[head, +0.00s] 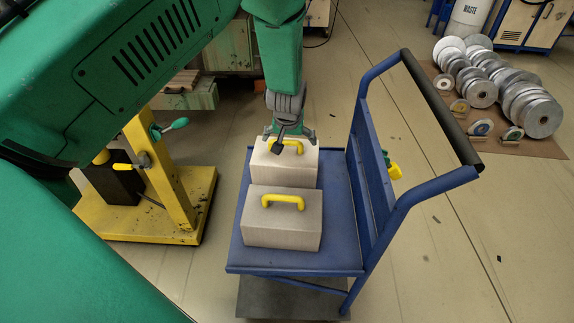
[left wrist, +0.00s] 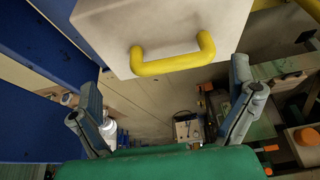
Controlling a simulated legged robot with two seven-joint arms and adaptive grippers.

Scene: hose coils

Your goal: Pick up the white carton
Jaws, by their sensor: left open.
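Two pale, off-white box-shaped cartons with yellow handles stand on the blue cart (head: 335,180), a far one (head: 283,168) and a near one (head: 282,228). They look alike, so I cannot tell which the task means. My left gripper (head: 290,136) is open at the far carton's top, close to its yellow handle (head: 288,146). In the left wrist view a carton (left wrist: 165,25) with a yellow handle (left wrist: 172,62) fills the top. My open fingers (left wrist: 166,88) stand to either side of the handle, not closed on it. My right gripper is out of view.
The cart's push handle (head: 440,105) rises on the right. A yellow stand (head: 160,190) is on the left. Metal rolls (head: 500,85) lie on a brown mat at the back right. The floor right of the cart is clear.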

